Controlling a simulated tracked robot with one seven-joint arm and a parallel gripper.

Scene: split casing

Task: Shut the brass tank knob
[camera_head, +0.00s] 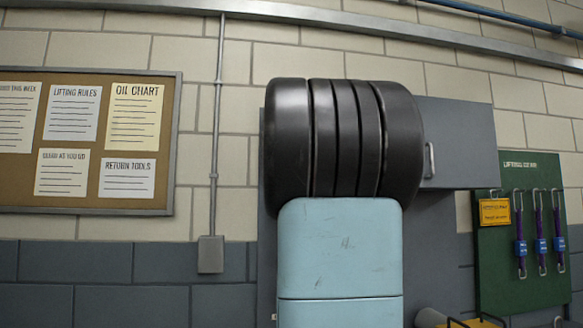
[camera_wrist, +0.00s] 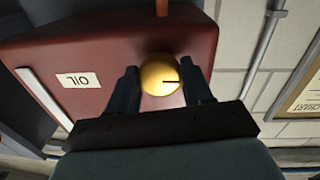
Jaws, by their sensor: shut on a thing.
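The round brass knob (camera_wrist: 158,80) is on the dark red tank (camera_wrist: 105,38) in the wrist view. A short dark mark on the knob's face runs from near its centre toward the right. My gripper (camera_wrist: 160,73) has one finger on each side of the knob and is shut on it. The tank carries a white label reading OIL (camera_wrist: 78,80). In the head view my own arm fills the middle, and the tank, knob and gripper do not show.
In the head view, a notice board (camera_head: 90,195) hangs at left and a green panel with purple straps (camera_head: 520,285) at right. A grey cabinet (camera_head: 458,140) is behind my arm. A conduit (camera_wrist: 268,55) runs along the wall right of the tank in the wrist view.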

